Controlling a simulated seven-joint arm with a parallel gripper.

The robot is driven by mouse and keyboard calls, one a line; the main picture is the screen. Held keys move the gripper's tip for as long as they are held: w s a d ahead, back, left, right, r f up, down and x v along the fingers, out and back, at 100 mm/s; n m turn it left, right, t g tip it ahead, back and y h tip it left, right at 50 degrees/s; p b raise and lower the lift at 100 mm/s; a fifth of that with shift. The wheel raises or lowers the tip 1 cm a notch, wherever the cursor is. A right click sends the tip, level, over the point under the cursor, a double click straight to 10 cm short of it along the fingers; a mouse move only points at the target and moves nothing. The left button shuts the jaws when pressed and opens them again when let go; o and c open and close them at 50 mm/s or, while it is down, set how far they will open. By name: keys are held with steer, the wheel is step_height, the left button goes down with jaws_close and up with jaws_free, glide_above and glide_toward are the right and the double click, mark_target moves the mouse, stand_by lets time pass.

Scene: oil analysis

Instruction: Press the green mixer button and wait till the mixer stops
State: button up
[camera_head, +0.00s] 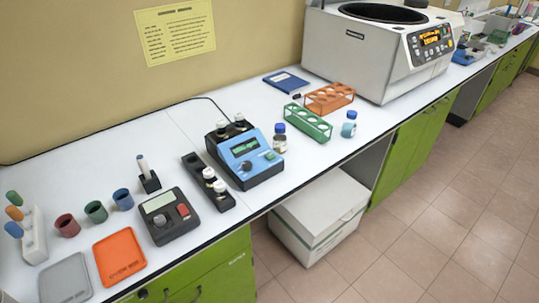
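A blue and black device (247,158) stands on the white bench in the middle of the head camera view. It has a green lit display and a small green button (270,156) at the right of its front panel. The task does not say which device is the mixer, but this is the one where I see a green button. Two white-capped vials (240,120) sit at its back. Whether anything in it is turning cannot be told from one frame. My gripper is not in view, and nothing is seen touching the button.
Left of it are a black rack (222,196) with white-capped vials, a black device with a red button (171,215) and an orange tray (119,256). Bottles (279,138), a green rack (308,122) and a large white machine (375,50) are to its right.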

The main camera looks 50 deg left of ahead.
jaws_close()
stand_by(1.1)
